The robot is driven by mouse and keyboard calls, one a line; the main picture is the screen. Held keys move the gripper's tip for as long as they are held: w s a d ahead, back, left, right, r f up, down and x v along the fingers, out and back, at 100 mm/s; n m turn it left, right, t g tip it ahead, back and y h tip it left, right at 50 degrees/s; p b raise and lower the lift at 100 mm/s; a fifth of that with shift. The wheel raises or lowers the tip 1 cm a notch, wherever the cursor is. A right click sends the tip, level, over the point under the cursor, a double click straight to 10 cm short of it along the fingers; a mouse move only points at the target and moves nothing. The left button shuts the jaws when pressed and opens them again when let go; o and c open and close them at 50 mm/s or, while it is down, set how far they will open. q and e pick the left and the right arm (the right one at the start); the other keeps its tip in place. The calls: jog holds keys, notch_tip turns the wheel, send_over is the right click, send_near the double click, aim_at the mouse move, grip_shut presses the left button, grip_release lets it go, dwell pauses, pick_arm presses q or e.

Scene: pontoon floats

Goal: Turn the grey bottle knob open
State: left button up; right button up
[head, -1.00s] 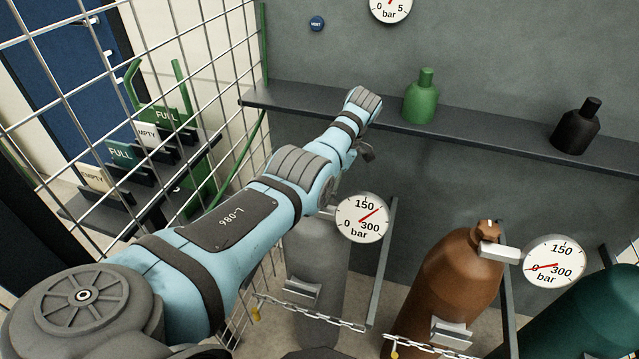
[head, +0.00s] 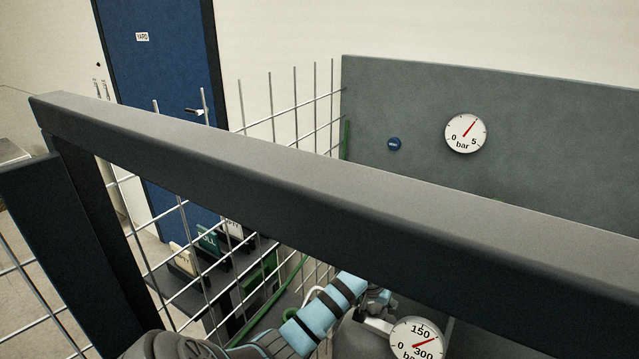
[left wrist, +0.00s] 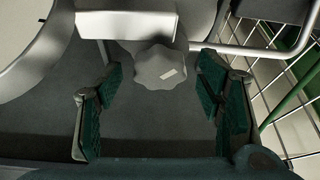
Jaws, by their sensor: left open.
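The grey bottle (head: 350,341) stands low in the head view, mostly cut off or hidden behind my left arm. My left gripper (head: 378,299) is at the bottle's top in the head view, small and partly covered by a beam. In the left wrist view, the grey lobed knob (left wrist: 160,69) with a pale mark lies between the spread green-padded fingers of the left gripper (left wrist: 160,88). There is a visible gap on both sides, so it is not gripped. My right gripper is not in view.
A dark grey beam (head: 330,190) crosses the head view close to the camera and hides the shelf area. Wire mesh (head: 290,105) stands behind and left of the bottle. A metal rail (left wrist: 262,50) passes right of the knob in the wrist view.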

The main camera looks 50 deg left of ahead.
pick_arm(q)
jog(key=m, duration=0.1)
jog(key=m+h, duration=0.1)
jog(key=m, duration=0.1)
jog(key=shift+a, duration=0.4)
jog(key=m, duration=0.1)
jog(key=m+h, duration=0.1)
jog(key=shift+r+m, duration=0.2)
jog(key=shift+m, duration=0.1)
jog(key=v, duration=1.3)
jog(key=s+d+f+n+b, duration=0.1)
jog(key=s+d+f, duration=0.1)
jog(key=f, duration=0.7)
jog(key=s+d+f, duration=0.1)
jog(key=d+f, duration=0.1)
jog(key=f, duration=0.7)
jog(key=s+d+f+b, duration=0.1)
jog(key=s+f, duration=0.6)
jog(key=f, duration=0.3)
jog(key=s+d+f+g+y+b, duration=0.1)
jog(key=s+d+f, duration=0.1)
jog(key=s+f, duration=0.5)
notch_tip(320, 180, down, 4)
jog(key=shift+s+d+r, duration=0.1)
jog(key=shift+s+d, duration=0.05)
jog(key=shift+s, duration=0.1)
